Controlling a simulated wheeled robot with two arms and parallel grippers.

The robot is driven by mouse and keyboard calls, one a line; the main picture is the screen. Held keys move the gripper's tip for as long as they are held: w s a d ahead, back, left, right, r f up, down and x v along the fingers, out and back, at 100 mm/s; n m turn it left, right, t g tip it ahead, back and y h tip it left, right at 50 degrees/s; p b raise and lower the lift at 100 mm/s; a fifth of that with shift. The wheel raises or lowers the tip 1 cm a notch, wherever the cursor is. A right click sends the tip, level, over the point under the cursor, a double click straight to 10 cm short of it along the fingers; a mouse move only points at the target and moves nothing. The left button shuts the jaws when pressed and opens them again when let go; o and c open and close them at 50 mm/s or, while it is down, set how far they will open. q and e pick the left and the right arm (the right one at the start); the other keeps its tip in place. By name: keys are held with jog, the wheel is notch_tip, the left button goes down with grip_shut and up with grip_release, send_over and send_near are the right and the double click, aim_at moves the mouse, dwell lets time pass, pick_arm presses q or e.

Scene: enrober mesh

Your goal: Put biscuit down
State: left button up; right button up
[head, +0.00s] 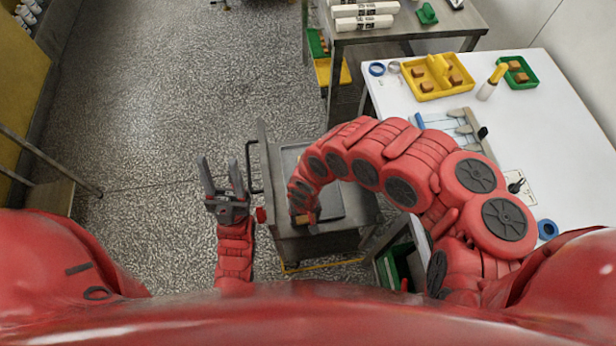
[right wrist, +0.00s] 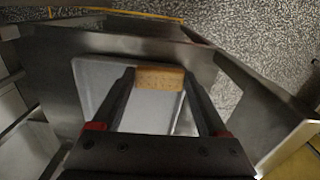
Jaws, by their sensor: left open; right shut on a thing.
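My right gripper (right wrist: 160,77) is shut on a tan rectangular biscuit (right wrist: 160,80), held between the two dark fingertips in the right wrist view. A pale grey tray (right wrist: 95,72) lies below and behind the biscuit; I cannot tell how large the gap is. In the head view the right arm curls over a steel cart, and it hides most of the right gripper. The grey tray (head: 347,205) shows beside the arm on the cart. My left gripper (head: 220,163) is open and empty, left of the cart over the floor.
The steel cart (head: 357,240) has a raised side plate on its left. The white table (head: 560,130) at right carries a yellow tray (head: 425,90) with biscuits, a green tray (head: 518,79) and a blue tape ring (head: 547,229). The speckled floor at left is clear.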

jog(key=w+d+r+m, duration=0.1)
jog(key=w+d+r, duration=0.2)
jog(key=w+r, duration=0.3)
jog(key=w+d+r+m+b, duration=0.1)
jog(key=w+d+r, duration=0.25)
jog(key=w, duration=0.45)
jog(key=w+d+r+m, duration=0.1)
jog(key=w+d+r, duration=0.1)
jog(key=w+r, duration=0.4)
jog(key=w+d+r, duration=0.1)
jog(key=d+r, duration=0.2)
jog(key=r, duration=0.5)
jog(key=w+d+r, duration=0.2)
jog(key=d+r, duration=0.2)
jog(key=r, duration=0.3)
jog(key=w+d+r+b, duration=0.1)
jog(key=w+d+r, duration=0.1)
jog(key=r, duration=0.6)
jog(key=shift+d+r, duration=0.35)
jog(key=shift+d, duration=0.4)
